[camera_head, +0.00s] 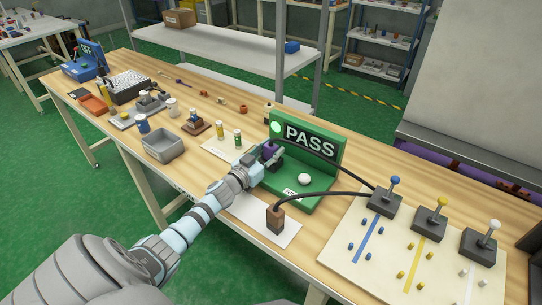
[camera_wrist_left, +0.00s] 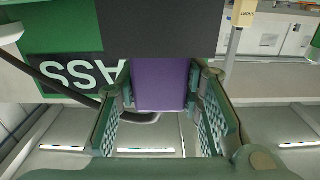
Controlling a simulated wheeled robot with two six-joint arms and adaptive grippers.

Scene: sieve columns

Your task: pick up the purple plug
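The purple plug (camera_head: 269,151) is at the left side of the green PASS tester (camera_head: 322,150), at my left gripper (camera_head: 266,157). In the left wrist view the purple plug (camera_wrist_left: 160,84) fills the gap between the fingertips of my left gripper (camera_wrist_left: 160,92), which touch it on both sides. A dark part sits above the purple part in that view. Whether the plug is seated in the tester or clear of it is hidden. My right gripper is not in view.
A black cable (camera_head: 335,160) arches right from the plug. A brown plug (camera_head: 275,219) on a white sheet has another cable to the switch board (camera_head: 350,262). A grey bin (camera_head: 165,146) and small bottles stand left. A white ball (camera_head: 304,179) lies on the tester.

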